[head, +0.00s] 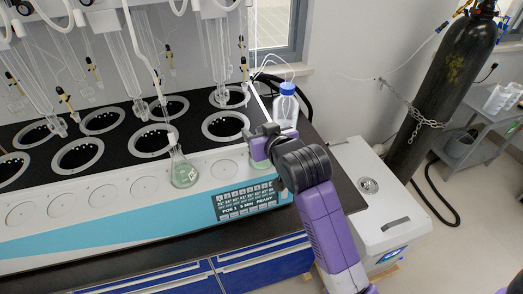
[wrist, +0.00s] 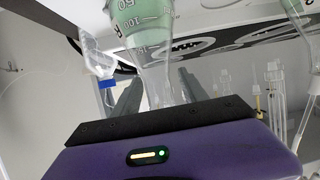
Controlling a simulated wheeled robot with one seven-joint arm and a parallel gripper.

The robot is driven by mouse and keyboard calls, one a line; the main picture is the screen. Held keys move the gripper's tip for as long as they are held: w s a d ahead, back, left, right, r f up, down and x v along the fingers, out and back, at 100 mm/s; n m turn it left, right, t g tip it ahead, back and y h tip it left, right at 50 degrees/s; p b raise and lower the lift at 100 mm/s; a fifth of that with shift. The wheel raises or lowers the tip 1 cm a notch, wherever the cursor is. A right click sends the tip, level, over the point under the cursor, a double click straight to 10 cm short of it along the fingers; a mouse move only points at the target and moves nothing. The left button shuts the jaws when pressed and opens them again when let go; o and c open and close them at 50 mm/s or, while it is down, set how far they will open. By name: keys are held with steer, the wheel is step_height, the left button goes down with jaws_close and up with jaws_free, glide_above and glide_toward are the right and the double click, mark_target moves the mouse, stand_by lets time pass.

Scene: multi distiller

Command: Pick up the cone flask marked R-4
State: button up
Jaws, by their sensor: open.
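A cone flask with pale green liquid (head: 262,161) stands on the white front ledge of the distiller, partly hidden by my gripper (head: 262,146). In the wrist view this flask (wrist: 145,22) shows at the top with graduation marks, its clear neck between the two fingers of my gripper (wrist: 160,92). The fingers are apart, one on each side of the neck; I cannot tell whether either touches it. A second cone flask with green liquid (head: 184,171) stands to the left on the ledge. No R-4 mark is readable on either flask.
The distiller (head: 120,203) has several round wells and hanging glass tubes behind the flasks. A clear blue-capped bottle (head: 285,106) stands behind my gripper. A white box unit (head: 372,195) and a chained black gas cylinder (head: 446,85) are at the right.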

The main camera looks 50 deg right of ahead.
steer(key=shift+w+d+f, duration=0.1)
steer(key=shift+w, duration=0.15)
jaws_close()
stand_by(1.3)
